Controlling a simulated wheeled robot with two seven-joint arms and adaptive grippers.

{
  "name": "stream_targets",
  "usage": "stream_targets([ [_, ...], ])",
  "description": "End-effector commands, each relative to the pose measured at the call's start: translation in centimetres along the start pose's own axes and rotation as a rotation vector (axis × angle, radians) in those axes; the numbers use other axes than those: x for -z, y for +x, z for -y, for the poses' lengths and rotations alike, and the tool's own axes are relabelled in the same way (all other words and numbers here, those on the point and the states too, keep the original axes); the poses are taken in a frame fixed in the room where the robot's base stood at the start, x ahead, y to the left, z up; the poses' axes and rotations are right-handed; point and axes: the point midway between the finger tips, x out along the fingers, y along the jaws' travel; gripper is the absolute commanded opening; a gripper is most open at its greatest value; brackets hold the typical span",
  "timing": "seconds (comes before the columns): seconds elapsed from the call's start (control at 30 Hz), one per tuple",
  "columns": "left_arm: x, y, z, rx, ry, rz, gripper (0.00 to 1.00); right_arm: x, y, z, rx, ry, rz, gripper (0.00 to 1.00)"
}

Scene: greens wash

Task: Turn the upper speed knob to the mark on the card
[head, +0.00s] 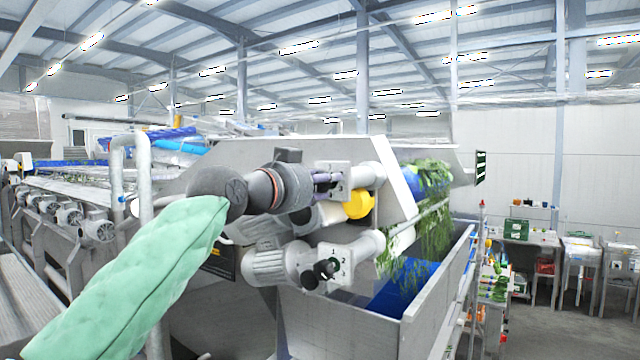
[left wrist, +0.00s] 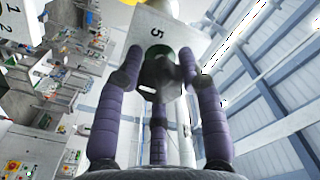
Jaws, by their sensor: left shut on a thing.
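My left gripper (head: 325,182) reaches in from the left to the upper control plate (head: 343,170) on the machine. In the left wrist view its purple fingers (left wrist: 161,84) are shut around the dark upper speed knob (left wrist: 163,70). A pale mark shows on the knob, and the plate behind it (left wrist: 137,27) carries a number 5. In the head view the fingers hide most of the upper knob. The lower black knob (head: 325,268) sits below on a plate marked 1 and 2, untouched. I cannot make out the card. My right gripper is out of view.
Motor housings (head: 270,265) and a yellow part (head: 359,205) lie close around the gripper. A metal bin (head: 340,318) with a blue inside stands below right, with greens hanging above it. Workbenches (head: 530,238) stand far right beyond open floor.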

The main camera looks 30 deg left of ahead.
Motion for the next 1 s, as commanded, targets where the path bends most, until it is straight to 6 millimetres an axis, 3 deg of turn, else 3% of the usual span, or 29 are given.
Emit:
stream_targets([
  [0.03,0.2,-0.1,0.2,0.005,-0.001,-0.005,0.06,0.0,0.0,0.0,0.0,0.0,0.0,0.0],
  [0.07,0.2,-0.1,0.2,0.005,-0.001,-0.005,0.41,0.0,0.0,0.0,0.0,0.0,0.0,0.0],
  [0.13,0.2,-0.1,0.2,0.005,-0.001,-0.005,0.61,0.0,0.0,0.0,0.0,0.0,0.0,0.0],
  [0.57,0.1,-0.5,0.1,0.002,-0.001,-0.002,0.63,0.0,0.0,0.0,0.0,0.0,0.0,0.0],
  [0.77,0.1,-2.9,0.2,0.004,-0.001,-0.004,0.63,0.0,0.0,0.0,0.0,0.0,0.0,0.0],
  [1.0,0.1,-7.4,0.2,0.005,-0.001,-0.005,0.63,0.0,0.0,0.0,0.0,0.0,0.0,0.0],
])
